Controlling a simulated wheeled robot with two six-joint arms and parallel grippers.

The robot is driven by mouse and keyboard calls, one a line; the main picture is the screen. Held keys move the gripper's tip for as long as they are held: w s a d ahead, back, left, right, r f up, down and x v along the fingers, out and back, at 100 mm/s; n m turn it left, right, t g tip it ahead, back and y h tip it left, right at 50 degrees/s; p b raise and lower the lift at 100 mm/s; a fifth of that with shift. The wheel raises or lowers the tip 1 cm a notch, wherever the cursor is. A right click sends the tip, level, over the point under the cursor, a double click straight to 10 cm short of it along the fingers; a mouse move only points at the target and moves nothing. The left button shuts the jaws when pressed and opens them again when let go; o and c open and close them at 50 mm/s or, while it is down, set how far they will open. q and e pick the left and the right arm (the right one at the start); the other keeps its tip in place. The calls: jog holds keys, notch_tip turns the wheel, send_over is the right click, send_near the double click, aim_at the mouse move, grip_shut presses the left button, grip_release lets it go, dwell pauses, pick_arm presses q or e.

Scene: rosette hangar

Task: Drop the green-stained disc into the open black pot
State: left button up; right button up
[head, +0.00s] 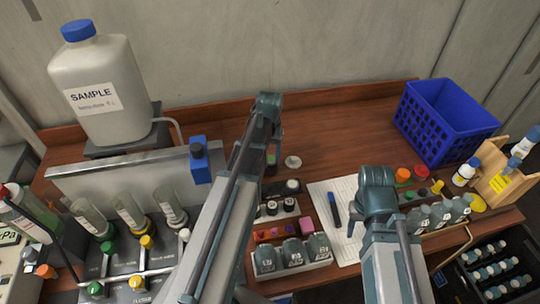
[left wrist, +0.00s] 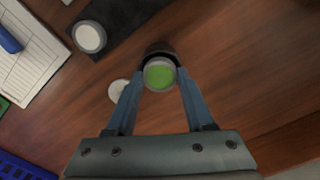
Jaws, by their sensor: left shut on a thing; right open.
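The green-stained disc (left wrist: 159,76) is pale-rimmed with a green face. In the left wrist view it sits between the two fingertips of my left gripper (left wrist: 160,80), which is shut on it. The open black pot (left wrist: 159,48) shows as a dark rim just behind and around the disc's upper edge; the disc hides most of its mouth. I cannot tell whether they touch. In the head view the left arm partly covers the pot (head: 270,169). My right gripper (head: 380,205) is open, over the paper at the right; its fingertips are largely hidden.
A pale round lid (head: 293,161) lies beside the pot. A blue basket (head: 445,120) is at the right. The table behind the pot is clear.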

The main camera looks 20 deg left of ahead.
dwell(0.4)
pick_arm(q)
jog(key=o, duration=1.2)
jog(key=shift+o, duration=0.2)
jog(key=shift+o, duration=0.8)
notch_tip(320, 180, up, 8)
jog(key=p, duration=0.7)
jog(key=shift+f+p, duration=0.15)
jog(key=shift+p, duration=0.15)
pick_arm(e)
notch_tip(320, 180, up, 8)
jog(key=shift+f, duration=0.25)
pick_arm(q)
jog(key=shift+f, duration=0.1)
